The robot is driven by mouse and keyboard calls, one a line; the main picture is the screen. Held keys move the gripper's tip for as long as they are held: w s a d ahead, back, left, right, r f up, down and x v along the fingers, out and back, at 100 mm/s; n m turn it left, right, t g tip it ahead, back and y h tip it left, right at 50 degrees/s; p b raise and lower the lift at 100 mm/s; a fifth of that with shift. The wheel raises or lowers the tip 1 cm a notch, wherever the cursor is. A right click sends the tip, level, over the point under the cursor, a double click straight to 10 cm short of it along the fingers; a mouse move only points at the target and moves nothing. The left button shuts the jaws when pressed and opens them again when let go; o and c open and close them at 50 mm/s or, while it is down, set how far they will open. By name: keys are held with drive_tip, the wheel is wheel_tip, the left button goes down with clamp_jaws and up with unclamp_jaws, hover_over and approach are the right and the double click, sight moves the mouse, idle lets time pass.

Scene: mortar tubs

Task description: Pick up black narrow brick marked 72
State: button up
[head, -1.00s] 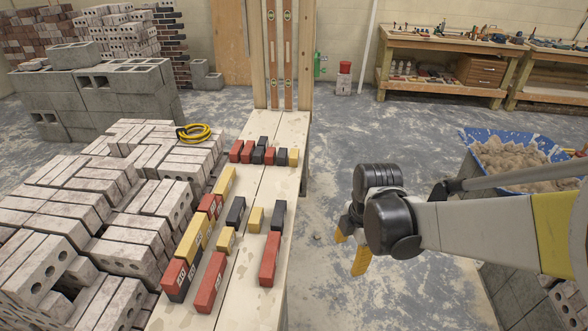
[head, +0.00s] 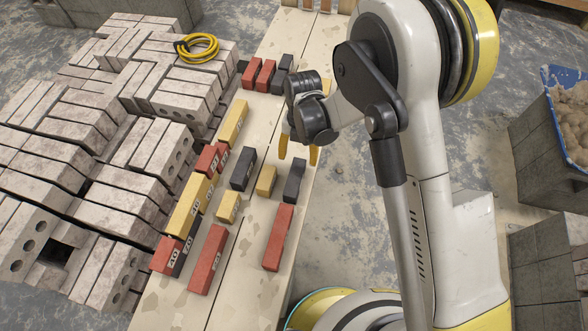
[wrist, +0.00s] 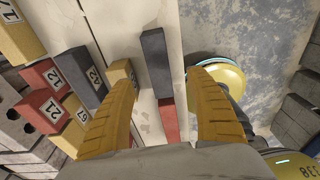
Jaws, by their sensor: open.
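My gripper (head: 299,152) is open and empty above the right edge of the plank table, past the far ends of the nearby bricks. In the wrist view its fingers (wrist: 164,80) spread on either side of a plain-topped black brick (wrist: 157,62), apart from it. This brick also shows in the head view (head: 294,180), with a red brick (head: 278,237) near its closer end. Another black brick (head: 243,168) lies further left; the wrist view shows a label on it (wrist: 80,75), possibly 42 or 72. I cannot tell for certain which black brick bears 72.
A small yellow brick (head: 266,180) lies between the two black bricks. Red, yellow and black bricks form a row along the table's left side, beside stacked grey bricks (head: 90,215). More bricks (head: 265,75) stand at the far end.

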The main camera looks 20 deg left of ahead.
sight(295, 176)
drive_tip(key=f, duration=0.2)
drive_tip(key=s+f+b, duration=0.1)
drive_tip(key=f, duration=0.2)
drive_tip(key=shift+b, duration=0.3)
drive_tip(key=f+b, duration=0.1)
drive_tip(key=f, duration=0.1)
drive_tip(key=s+f+b, duration=0.1)
drive_tip(key=f, duration=0.2)
drive_tip(key=shift+s, duration=0.15)
drive_tip(key=shift+r, duration=0.15)
clamp_jaws()
